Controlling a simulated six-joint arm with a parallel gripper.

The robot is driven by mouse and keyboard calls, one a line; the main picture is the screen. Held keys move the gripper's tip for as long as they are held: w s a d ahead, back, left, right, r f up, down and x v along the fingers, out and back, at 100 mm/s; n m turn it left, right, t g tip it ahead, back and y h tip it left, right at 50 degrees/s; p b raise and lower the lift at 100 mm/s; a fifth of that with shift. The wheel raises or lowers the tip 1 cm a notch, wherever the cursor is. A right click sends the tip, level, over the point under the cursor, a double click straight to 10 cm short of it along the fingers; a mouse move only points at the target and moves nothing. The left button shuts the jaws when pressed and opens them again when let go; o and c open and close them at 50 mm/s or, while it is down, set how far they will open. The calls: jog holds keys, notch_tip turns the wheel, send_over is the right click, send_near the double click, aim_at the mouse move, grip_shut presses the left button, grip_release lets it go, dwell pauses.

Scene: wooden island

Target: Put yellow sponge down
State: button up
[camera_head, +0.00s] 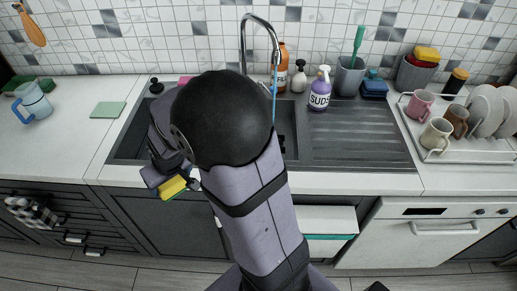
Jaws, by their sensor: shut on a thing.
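The yellow sponge (172,186) is held at the end of my arm, over the front edge of the counter left of the sink's middle. My gripper (164,182) is shut on it. Part of the sponge is hidden by the gripper fingers. The sponge appears to have a dark green underside. I cannot tell its exact height above the counter edge.
The black sink (135,140) lies behind my arm, with running water from the faucet (262,25). A soap bottle (320,92) and dish rack (470,150) stand right.

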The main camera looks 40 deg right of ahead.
jog(key=d+r+m+h, duration=0.3)
jog(key=d+m, duration=0.4)
jog(key=d, duration=2.1)
jog(key=s+d+r+m+g+h, duration=0.1)
jog(key=s+d+m, duration=0.2)
jog(key=s+d, duration=0.8)
jog(key=s+d+r+m+g, duration=0.2)
jog(key=s+d+m, duration=0.2)
jog(key=s+d, duration=0.7)
jog(key=shift+n, duration=0.3)
jog(key=shift+w+a+f+p+x, duration=0.1)
jog(key=shift+w+a+p+x, duration=0.25)
jog(key=shift+x, duration=1.45)
jog(key=shift+a+f+p+x, duration=0.1)
jog(key=shift+a+p+x, duration=0.35)
jog(key=shift+x, duration=1.3)
jog(key=shift+w+a+f+p+x, duration=0.15)
jog(key=shift+p+x, duration=0.45)
jog(key=shift+x, duration=1.2)
jog(key=o, duration=0.9)
